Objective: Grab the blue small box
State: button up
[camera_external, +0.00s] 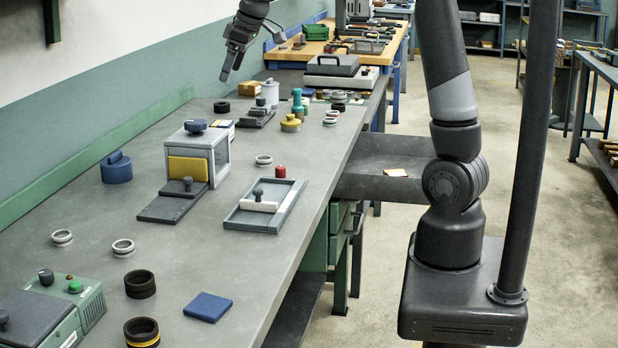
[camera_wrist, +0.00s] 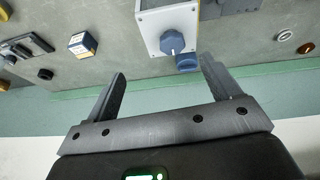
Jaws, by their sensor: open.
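A flat blue square piece (camera_external: 208,307) lies on the bench near its front edge. A round blue container with a knob (camera_external: 116,169) stands near the wall; it also shows in the wrist view (camera_wrist: 187,63). A small box with blue, white and yellow faces (camera_wrist: 83,44) lies left of the grey housing; it is partly hidden in the external view (camera_external: 222,127). I cannot tell which is the blue small box. My gripper (camera_external: 227,76) is raised above the bench at the wall side, apart from all of these. In the wrist view its fingers (camera_wrist: 163,67) are apart and empty.
A grey housing with a blue knob (camera_external: 198,154) stands mid-bench. A grey tray (camera_external: 272,217) lies near the front edge. A green machine (camera_external: 92,304) and dark rings (camera_external: 140,284) are at the near end. The bench around the blue square is clear.

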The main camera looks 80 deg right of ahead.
jog(key=w+d+f, duration=0.3)
jog(key=w+d, duration=0.1)
jog(key=d, duration=0.2)
jog(key=w+d+f, duration=0.3)
jog(key=w+d, duration=0.1)
jog(key=d, duration=0.3)
send_near(222, 123)
jog(key=shift+w+d+f+y, duration=0.2)
jog(key=shift+w+f, duration=0.05)
jog(key=shift+f, duration=0.15)
jog(key=shift+w+d+f+y, duration=0.15)
jog(key=shift+w+f+y, duration=0.05)
jog(key=shift+f, duration=0.25)
jog(key=x, duration=1)
jog(key=shift+d+f, duration=0.1)
jog(key=shift+f, duration=0.3)
jog(key=shift+c, duration=0.4)
jog(key=c, duration=1.1)
jog(key=shift+r, duration=0.1)
jog(key=shift+c, duration=0.3)
